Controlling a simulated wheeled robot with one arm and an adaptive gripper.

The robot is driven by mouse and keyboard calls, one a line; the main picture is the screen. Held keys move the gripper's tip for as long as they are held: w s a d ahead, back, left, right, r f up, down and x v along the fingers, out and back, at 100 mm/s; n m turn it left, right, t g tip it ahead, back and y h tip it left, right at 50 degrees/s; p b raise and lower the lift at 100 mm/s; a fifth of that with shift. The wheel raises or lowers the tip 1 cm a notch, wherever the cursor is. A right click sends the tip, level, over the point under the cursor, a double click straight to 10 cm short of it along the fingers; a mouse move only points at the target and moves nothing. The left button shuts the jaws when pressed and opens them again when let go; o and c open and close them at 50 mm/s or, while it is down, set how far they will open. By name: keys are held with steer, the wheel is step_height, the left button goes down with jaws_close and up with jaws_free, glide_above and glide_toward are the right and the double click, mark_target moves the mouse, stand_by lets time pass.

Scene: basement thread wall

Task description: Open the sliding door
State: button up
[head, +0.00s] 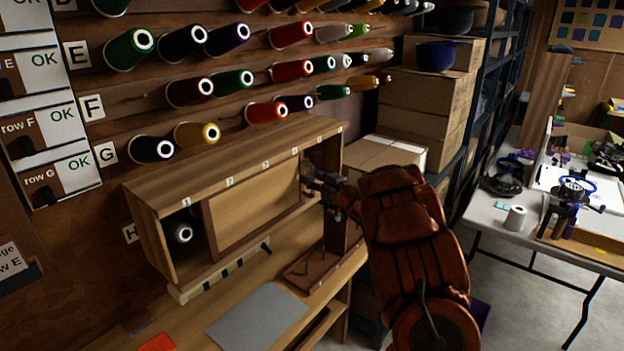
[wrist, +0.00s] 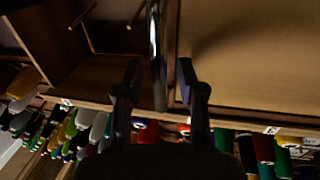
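The sliding door (head: 252,200) is a light tan panel in a darker wooden frame, set in the front of a long wooden cabinet (head: 225,168). It covers the middle of the front, leaving the left end open. In the wrist view the door (wrist: 250,50) fills the right side. A vertical metal bar handle (wrist: 156,50) stands at the door's edge. My gripper (head: 315,182) is at the door's right end in the head view. In the wrist view my gripper (wrist: 158,75) is open, with one finger on each side of the handle and gaps showing.
A dark thread cone (head: 182,232) sits in the open left bay. A wooden bench with a grey mat (head: 257,316) lies below the cabinet. Thread cones on pegs fill the wall above. Cardboard boxes (head: 425,105) stand at the right, behind my arm.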

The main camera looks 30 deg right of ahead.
steer(key=s+d, duration=0.2)
steer(key=s, duration=0.9)
steer(key=shift+s+d, duration=0.15)
steer(key=shift+s, duration=0.25)
